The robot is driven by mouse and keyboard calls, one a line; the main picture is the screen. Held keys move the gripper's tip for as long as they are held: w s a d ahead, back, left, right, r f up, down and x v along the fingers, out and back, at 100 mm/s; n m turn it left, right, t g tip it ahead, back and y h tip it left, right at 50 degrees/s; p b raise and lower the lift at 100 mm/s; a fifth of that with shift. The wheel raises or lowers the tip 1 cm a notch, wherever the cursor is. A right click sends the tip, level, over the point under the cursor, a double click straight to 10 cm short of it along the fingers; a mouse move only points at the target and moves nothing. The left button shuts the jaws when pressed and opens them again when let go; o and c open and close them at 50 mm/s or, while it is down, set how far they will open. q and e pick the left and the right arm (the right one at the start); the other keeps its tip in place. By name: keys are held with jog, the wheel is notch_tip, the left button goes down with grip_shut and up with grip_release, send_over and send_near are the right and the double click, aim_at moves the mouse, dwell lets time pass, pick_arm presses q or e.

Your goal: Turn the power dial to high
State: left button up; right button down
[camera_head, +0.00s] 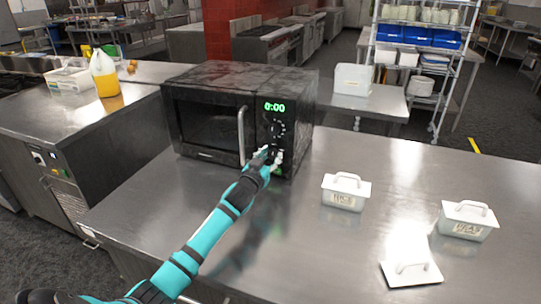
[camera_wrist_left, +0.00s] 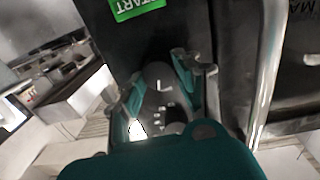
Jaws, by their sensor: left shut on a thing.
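The black microwave (camera_head: 215,112) stands on the steel counter with its door closed and its green display (camera_head: 274,106) at 0:00. An upper dial (camera_head: 277,130) with light marks is on its control panel. My left gripper (camera_head: 269,156) is at the lower part of the panel, below that dial. In the left wrist view, my left gripper (camera_wrist_left: 165,92) is shut on a dark lower dial (camera_wrist_left: 157,77), with a finger on each side. The green START button (camera_wrist_left: 135,8) is beside this dial. Its setting cannot be read. My right gripper is not in view.
The vertical door handle (camera_head: 241,136) stands out close to my left gripper. White lidded containers (camera_head: 345,193) (camera_head: 467,221) and a loose lid (camera_head: 411,274) are on the counter at right. The counter in front of the microwave is clear.

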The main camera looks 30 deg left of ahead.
pick_arm(q)
jog(key=m+p, duration=0.1)
jog(key=m, duration=0.3)
jog(key=shift+m, duration=0.3)
jog(key=m+p, duration=0.1)
jog(key=m, duration=0.3)
jog(key=shift+d, duration=0.15)
dwell(0.3)
jog(key=o, duration=1.1)
jog(key=shift+o, duration=0.2)
jog(key=s+d, duration=0.2)
jog(key=s, duration=0.9)
jog(key=shift+s+d+r, duration=0.25)
jog(key=shift+s, duration=0.1)
